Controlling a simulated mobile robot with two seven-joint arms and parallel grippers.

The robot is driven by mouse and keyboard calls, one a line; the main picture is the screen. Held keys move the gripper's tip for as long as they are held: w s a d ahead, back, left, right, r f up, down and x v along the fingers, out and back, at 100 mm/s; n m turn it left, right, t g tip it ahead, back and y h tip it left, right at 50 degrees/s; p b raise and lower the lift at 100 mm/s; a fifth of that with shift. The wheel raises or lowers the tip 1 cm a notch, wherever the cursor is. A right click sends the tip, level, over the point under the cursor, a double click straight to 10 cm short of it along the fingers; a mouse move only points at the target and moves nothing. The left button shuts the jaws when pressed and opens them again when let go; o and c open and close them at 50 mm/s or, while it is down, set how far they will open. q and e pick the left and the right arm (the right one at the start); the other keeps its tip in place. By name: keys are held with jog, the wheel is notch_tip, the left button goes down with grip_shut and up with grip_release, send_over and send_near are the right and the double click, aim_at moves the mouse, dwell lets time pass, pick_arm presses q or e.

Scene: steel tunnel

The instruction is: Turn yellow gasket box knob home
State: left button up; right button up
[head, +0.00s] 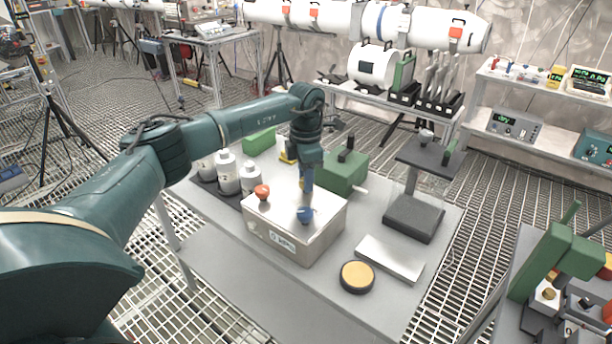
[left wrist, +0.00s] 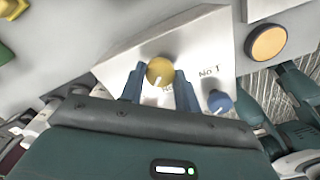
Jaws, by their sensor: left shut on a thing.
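A pale metal box (head: 280,240) with a label on its front stands on the grey table. On its top are an orange-red knob (head: 262,191) and a blue knob (head: 305,215). The yellow knob (left wrist: 160,71) shows in the left wrist view with a white pointer line on its face; in the head view my gripper mostly hides it. My left gripper (head: 305,184) points down over the box top, its fingers on both sides of the yellow knob and shut on it. The blue knob also shows in the left wrist view (left wrist: 220,102), beside the fingers. My right gripper is not seen.
White bottles (head: 228,172) stand in a dark rack left of the box. A green block (head: 343,172) is behind it. A yellow-topped round pad (head: 357,277), a flat metal plate (head: 390,259) and a dark stand (head: 413,218) are to the right. The table's front strip is clear.

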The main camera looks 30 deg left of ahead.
pick_arm(q)
jog(key=o, duration=1)
notch_tip(320, 180, up, 13)
jog(key=shift+r+b, duration=0.1)
jog(key=shift+b, duration=0.4)
